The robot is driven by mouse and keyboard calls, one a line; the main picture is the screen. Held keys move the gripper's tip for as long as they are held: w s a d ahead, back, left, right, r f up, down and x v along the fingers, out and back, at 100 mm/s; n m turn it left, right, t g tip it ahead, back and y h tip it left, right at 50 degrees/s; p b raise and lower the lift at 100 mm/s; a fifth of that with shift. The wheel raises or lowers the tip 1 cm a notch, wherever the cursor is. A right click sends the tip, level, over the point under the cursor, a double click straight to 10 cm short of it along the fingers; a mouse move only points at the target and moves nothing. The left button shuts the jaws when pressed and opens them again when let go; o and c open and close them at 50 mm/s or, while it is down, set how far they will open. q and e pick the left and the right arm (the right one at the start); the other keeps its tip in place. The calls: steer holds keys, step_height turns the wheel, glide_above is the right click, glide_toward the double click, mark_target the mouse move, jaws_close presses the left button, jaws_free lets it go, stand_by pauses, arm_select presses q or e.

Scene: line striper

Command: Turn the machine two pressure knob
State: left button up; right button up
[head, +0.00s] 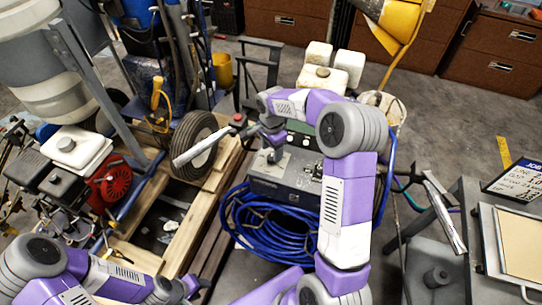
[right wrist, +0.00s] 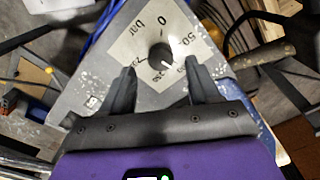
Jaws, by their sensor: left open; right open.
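The pressure knob (right wrist: 161,56) is a small black round knob with a white pointer line, on a pale dial plate (right wrist: 140,38) marked 0, 50 and bar. The pointer faces down and slightly right in the right wrist view. My right gripper (right wrist: 160,68) is open, with one finger on each side of the knob and gaps between. In the head view my right gripper (head: 274,152) reaches down over the grey machine (head: 290,183), and the knob is too small to make out there. My left gripper (head: 194,285) is open and empty at the lower left.
A blue hose coil (head: 265,222) lies against the machine's front. A wheel (head: 197,145) and wooden pallet (head: 188,215) are to its left. A grey table (head: 470,215) with a framed panel stands at the right. Brown cabinets (head: 405,55) line the back.

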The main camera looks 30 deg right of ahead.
mark_target(272, 157)
steer(key=shift+f+b, duration=0.35)
steer(key=shift+f, duration=1.35)
steer(key=shift+c, duration=0.2)
steer(key=c, duration=1)
steer(key=shift+n, duration=0.3)
